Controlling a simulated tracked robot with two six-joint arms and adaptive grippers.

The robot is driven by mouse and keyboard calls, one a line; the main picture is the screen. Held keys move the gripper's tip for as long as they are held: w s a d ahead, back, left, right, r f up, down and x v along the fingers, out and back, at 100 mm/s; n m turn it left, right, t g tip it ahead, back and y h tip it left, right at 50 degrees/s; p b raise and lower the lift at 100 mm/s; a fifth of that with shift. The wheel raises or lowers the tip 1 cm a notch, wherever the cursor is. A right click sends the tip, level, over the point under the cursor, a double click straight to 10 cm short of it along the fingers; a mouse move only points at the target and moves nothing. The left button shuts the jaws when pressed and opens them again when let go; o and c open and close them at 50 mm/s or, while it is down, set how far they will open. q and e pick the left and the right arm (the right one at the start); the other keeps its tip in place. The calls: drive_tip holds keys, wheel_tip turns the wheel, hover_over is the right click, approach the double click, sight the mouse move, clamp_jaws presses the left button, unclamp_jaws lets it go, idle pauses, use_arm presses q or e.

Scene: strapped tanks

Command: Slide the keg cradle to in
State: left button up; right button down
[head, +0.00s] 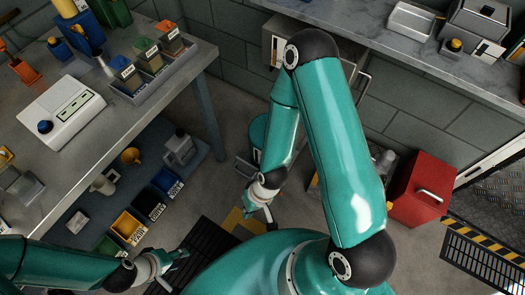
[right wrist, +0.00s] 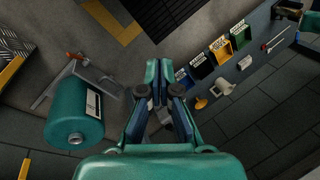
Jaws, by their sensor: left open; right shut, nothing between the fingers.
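A teal keg (right wrist: 72,122) with a pale label lies at the left of the right wrist view, beside a grey metal frame (right wrist: 95,80) with a red part, which may be its cradle. In the head view only a strip of the teal keg (head: 257,132) shows behind my right arm, with a bit of grey frame (head: 245,166) below it. My right gripper (head: 262,214) is shut and empty, low over the floor, apart from the keg; its fingers also show in the right wrist view (right wrist: 161,75). My left gripper (head: 180,254) is open and empty at the lower left.
A red box (head: 420,188) stands at the right by the wall. A black floor grate (head: 205,240) and yellow marking lie near my grippers.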

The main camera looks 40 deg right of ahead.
drive_tip(key=w+d+f+n+b, duration=0.3)
drive_tip(key=w+f+n+b, duration=0.9)
drive_tip(key=b, duration=0.5)
drive_tip(key=w+d+f+n+h+b, duration=0.4)
drive_tip(key=w+d+n+h+b, duration=0.3)
drive_tip(key=w+d+n+b, duration=0.6)
drive_tip(key=d+f+b, duration=0.7)
drive_tip(key=f, duration=0.2)
drive_tip(key=shift+w+d+f+m, duration=0.15)
drive_tip(key=shift+m, duration=0.15)
